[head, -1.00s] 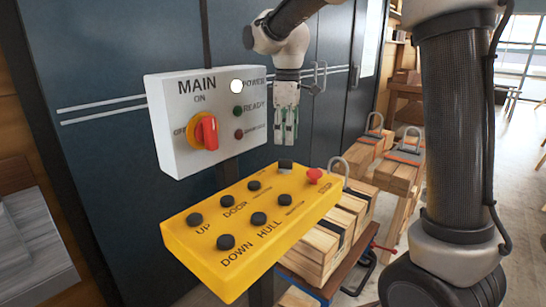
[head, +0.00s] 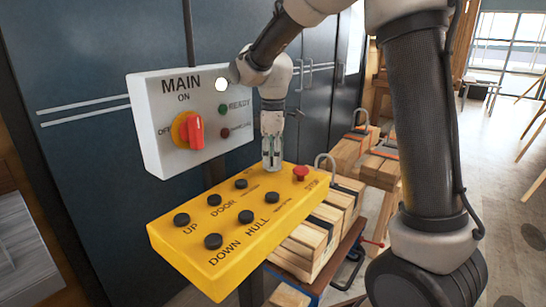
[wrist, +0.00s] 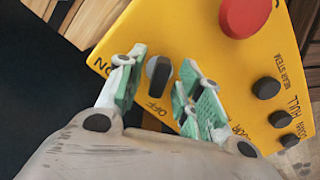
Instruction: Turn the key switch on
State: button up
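The key switch (wrist: 158,72) is a small grey and black knob on the yellow control box (head: 215,262), between marks reading ON and OFF in the wrist view. Its dark lower end lies toward OFF. My gripper (wrist: 162,88) points down at it with green-padded fingers spread, one on each side of the knob, with gaps showing. I cannot tell how far the fingertips are above the box. In the head view my gripper (head: 271,163) is over the far edge of the box and hides the switch.
A red stop button (head: 300,172) is close to my gripper, and several black buttons fill the yellow box. A white MAIN panel (head: 160,100) with a red rotary switch (head: 195,132) stands behind. Wooden blocks (head: 310,240) lie to the right.

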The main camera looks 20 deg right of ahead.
grip_shut()
jog(key=shift+m, duration=0.4)
jog(key=m, duration=0.5)
jog(key=shift+m, duration=0.3)
jog(key=m, duration=0.5)
jog(key=shift+a+r, duration=0.1)
jog(key=shift+m, duration=0.4)
grip_release()
